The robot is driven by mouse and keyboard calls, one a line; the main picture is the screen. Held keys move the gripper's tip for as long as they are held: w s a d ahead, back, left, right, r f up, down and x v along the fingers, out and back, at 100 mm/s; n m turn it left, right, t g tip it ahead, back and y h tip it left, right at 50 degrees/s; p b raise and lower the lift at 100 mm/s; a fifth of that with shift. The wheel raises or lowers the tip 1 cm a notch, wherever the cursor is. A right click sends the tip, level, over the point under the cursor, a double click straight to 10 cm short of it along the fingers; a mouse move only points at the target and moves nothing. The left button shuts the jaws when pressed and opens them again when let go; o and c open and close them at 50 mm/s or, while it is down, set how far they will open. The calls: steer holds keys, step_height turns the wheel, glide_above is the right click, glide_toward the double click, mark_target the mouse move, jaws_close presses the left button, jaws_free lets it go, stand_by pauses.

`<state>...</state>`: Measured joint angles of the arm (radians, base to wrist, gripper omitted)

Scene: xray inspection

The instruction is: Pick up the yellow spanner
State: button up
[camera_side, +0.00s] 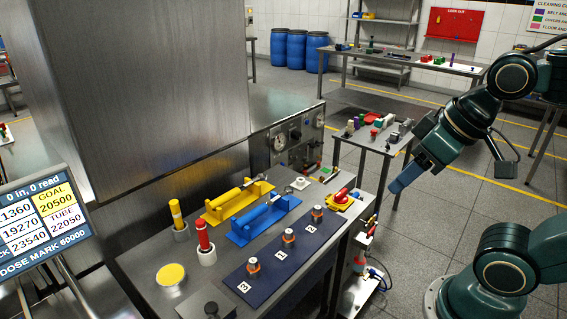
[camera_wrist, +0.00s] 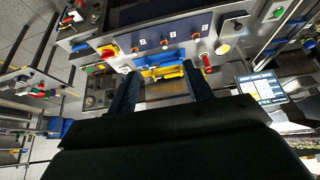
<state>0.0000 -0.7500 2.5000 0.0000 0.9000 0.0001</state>
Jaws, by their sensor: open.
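No spanner shape shows clearly. A yellow bar on a yellow cradle (camera_side: 238,200) lies on the steel bench, beside a similar blue bar on a blue cradle (camera_side: 264,220). A yellow stick (camera_side: 176,214) and a red stick (camera_side: 202,234) stand upright in white holders. I cannot tell which yellow thing is the spanner. My gripper (camera_side: 397,187) is open and empty, above the floor to the right of the bench and apart from everything. In the wrist view the yellow cradle (camera_wrist: 165,71) shows between the fingers of my gripper (camera_wrist: 160,68), at a distance.
A dark mat (camera_side: 268,265) with several numbered metal pieces lies along the bench front. A red and yellow switch (camera_side: 341,196) sits at the bench's right end. A large steel cabinet (camera_side: 130,90) stands behind. A small side table (camera_side: 378,135) carries loose items. A screen (camera_side: 40,225) is at left.

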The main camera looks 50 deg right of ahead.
steer(key=m+y, duration=0.5)
steer(key=m, duration=1.2)
glide_above(230, 193)
steer(key=s+d, duration=0.2)
steer(key=s, duration=0.1)
step_height(230, 193, down, 23)
steer(key=shift+w+d+f, duration=0.1)
steer(key=shift+w+f, duration=0.15)
steer(key=shift+f, duration=0.05)
